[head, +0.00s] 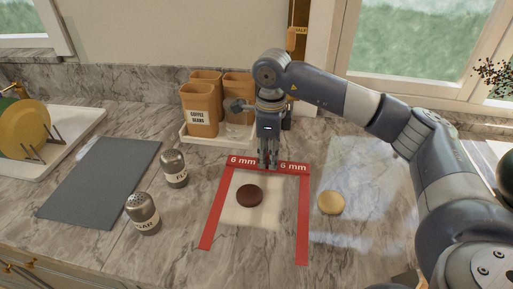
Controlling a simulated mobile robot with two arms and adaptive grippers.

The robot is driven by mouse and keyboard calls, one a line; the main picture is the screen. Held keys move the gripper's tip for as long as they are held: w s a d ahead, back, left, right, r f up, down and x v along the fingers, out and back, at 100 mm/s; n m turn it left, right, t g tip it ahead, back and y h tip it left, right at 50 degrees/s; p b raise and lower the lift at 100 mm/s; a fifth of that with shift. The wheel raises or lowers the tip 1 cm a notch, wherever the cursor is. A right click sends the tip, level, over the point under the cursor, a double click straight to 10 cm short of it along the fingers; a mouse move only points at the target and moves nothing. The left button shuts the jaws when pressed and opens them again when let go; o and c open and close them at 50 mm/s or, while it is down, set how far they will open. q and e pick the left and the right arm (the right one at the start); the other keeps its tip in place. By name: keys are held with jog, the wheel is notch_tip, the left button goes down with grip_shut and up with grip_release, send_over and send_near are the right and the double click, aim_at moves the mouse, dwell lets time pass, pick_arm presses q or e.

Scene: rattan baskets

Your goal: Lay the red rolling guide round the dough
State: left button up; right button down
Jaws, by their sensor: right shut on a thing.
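The red rolling guide (304,215) is a three-sided frame marked "6 mm" on its back bar, with its open side toward me. My right gripper (268,164) points down and is shut on the middle of the back bar. A dark brown dough disc (249,195) lies between the two side bars, apart from both. A pale yellow dough disc (331,202) lies outside the guide, just right of its right bar. I cannot tell whether the guide lies flat on the counter or is slightly raised. My left gripper is out of view.
Brown canisters (201,122) stand on a white tray (190,139) behind. A dish rack (45,154) is far left. Marble counter (190,266) is clear at front left.

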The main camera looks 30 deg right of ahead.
jog(key=w, duration=0.2)
jog(key=w+p, duration=0.1)
jog(key=w, duration=0.1)
jog(key=w+p, duration=0.1)
jog(key=w, duration=0.2)
jog(key=shift+d+f, duration=0.15)
jog(key=shift+f, duration=0.15)
notch_tip(320, 180, down, 3)
jog(key=shift+r+p, duration=0.2)
jog(key=shift+p, duration=0.55)
jog(key=shift+f, duration=0.35)
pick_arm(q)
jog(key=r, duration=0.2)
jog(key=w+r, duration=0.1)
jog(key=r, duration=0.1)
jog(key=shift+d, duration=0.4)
pick_arm(e)
jog(key=shift+f, duration=0.1)
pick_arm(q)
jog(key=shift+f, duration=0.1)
